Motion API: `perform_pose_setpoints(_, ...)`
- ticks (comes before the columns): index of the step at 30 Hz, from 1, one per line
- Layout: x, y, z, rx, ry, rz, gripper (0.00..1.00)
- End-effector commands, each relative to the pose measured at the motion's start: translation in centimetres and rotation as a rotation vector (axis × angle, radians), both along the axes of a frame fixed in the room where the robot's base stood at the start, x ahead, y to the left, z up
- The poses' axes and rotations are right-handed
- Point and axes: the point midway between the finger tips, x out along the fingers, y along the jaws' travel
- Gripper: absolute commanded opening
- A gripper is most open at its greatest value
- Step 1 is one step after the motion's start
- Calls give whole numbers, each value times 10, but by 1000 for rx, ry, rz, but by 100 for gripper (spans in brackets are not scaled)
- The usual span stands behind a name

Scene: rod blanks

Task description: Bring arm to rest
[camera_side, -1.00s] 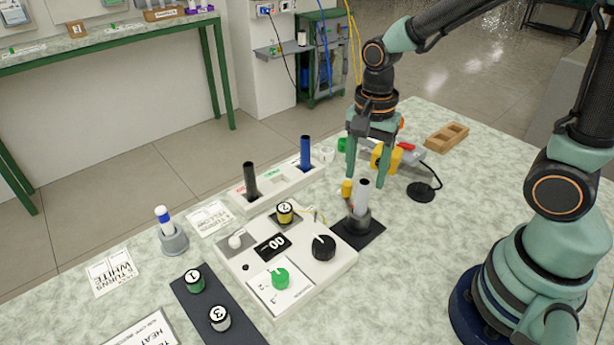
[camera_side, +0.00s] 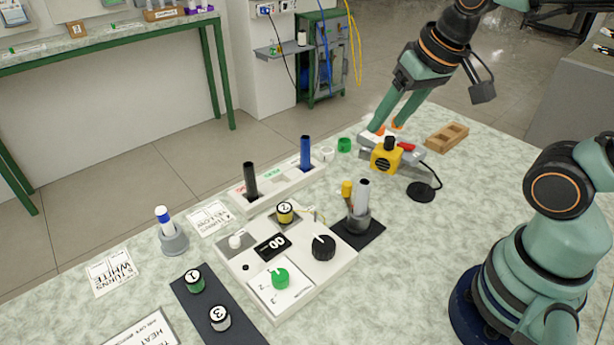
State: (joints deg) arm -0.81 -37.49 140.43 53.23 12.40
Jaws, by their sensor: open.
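My gripper (camera_side: 384,128) is at the back of the table, tilted, with its fingers pointing down and to the left. Its jaws are open, and I see nothing held between them. The fingertips are close to a grey device with orange and red parts (camera_side: 402,146); I cannot tell whether they touch it. My arm reaches in from the upper right.
A yellow block (camera_side: 386,158) stands by the grey device. A grey rod (camera_side: 362,193) stands in a dark holder. A white rack (camera_side: 277,186) holds a black rod (camera_side: 250,179) and a blue rod (camera_side: 305,152). A white control panel (camera_side: 335,262) lies in front.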

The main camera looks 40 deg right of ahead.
Motion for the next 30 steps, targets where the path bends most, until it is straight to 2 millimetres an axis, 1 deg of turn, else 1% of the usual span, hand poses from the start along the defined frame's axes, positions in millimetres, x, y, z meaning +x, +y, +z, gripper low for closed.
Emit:
perform_pose_setpoints(3, -3, -3, 6, -62, -56, 120, 60)
perform_pose_setpoints(7, -4, -4, 7, -93, -77, 176, 60)
perform_pose_setpoints(30, -4, -4, 7, -95, -76, 181, 60)
